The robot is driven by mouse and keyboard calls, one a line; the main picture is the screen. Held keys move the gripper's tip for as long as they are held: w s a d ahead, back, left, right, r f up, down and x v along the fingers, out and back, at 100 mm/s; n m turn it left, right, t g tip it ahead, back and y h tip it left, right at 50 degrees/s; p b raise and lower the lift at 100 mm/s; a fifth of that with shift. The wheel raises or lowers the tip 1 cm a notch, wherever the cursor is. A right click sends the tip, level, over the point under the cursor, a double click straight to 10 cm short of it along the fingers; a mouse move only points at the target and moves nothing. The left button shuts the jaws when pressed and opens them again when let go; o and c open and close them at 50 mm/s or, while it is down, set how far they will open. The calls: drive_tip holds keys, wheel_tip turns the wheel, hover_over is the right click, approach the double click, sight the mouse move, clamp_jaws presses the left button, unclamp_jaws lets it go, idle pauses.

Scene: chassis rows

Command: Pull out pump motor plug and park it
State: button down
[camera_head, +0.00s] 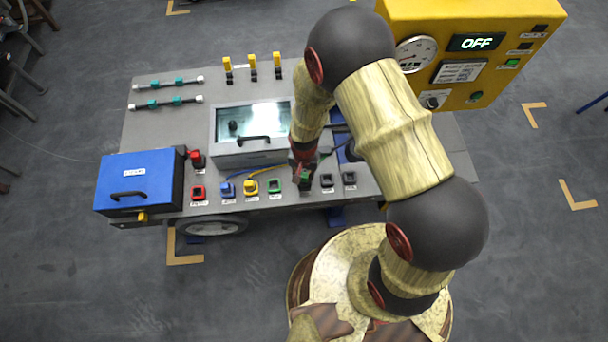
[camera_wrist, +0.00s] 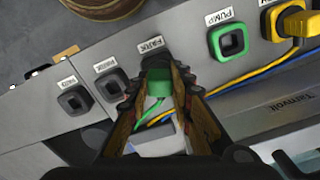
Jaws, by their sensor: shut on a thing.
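The green plug (camera_wrist: 158,84) is between the fingers of my gripper (camera_wrist: 158,92), which is shut on it. It sits over a labelled position beside the green pump socket (camera_wrist: 229,40); whether it is seated or just above is hidden. A green cable runs back from it between the fingers. The pump socket is empty and also shows in the head view (camera_head: 274,187). In the head view my gripper (camera_head: 303,178) is at the cart's front edge, right of the pump socket. Two empty dark sockets (camera_wrist: 111,83) (camera_wrist: 75,99) lie on the plug's other side.
A yellow plug (camera_wrist: 290,22) sits in its socket next to the pump socket, with yellow and blue cables nearby. A blue box (camera_head: 140,181), a windowed case (camera_head: 225,150) and a red plug (camera_head: 197,160) are on the cart. A yellow panel (camera_head: 470,60) reads OFF.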

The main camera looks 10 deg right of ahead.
drive_tip(key=shift+f+b, duration=0.4)
drive_tip(key=shift+f, duration=0.2)
drive_tip(key=c, duration=1.6)
unclamp_jaws()
drive_tip(key=shift+o, duration=0.5)
wheel_tip(320, 180, up, 12)
drive_tip(key=shift+f, duration=0.1)
